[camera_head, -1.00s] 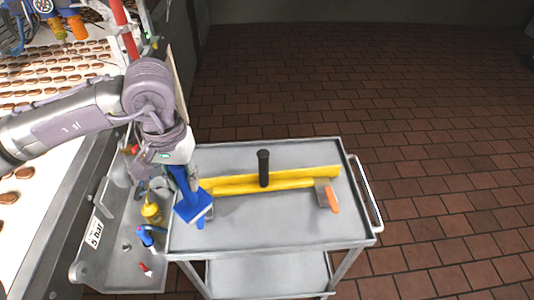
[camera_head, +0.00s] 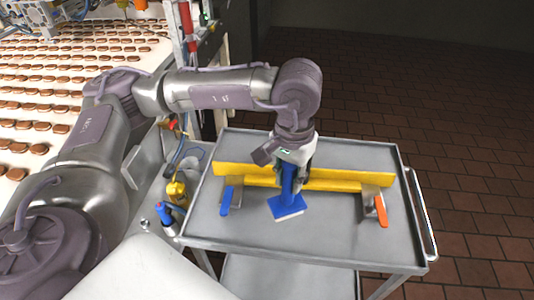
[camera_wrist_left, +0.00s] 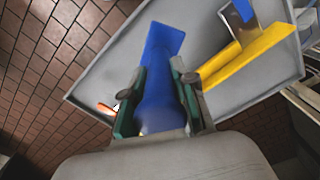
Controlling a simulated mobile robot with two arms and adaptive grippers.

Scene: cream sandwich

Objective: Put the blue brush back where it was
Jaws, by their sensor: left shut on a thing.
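The blue brush (camera_head: 288,207) is in my left gripper (camera_head: 291,172), over the middle of the grey metal cart (camera_head: 330,240). Its broad head points down toward the cart top near the front side; I cannot tell whether it touches. In the left wrist view the brush (camera_wrist_left: 160,85) runs between the two fingers of the left gripper (camera_wrist_left: 158,95), which are shut on its handle. My right gripper is not in view.
A yellow bar (camera_head: 345,181) lies across the cart behind the brush. A blue-handled scraper (camera_head: 227,199) lies to its left and an orange-handled scraper (camera_head: 381,210) to its right. A yellow bottle (camera_head: 176,191) stands in a side tray. A conveyor with biscuits (camera_head: 60,75) is at left.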

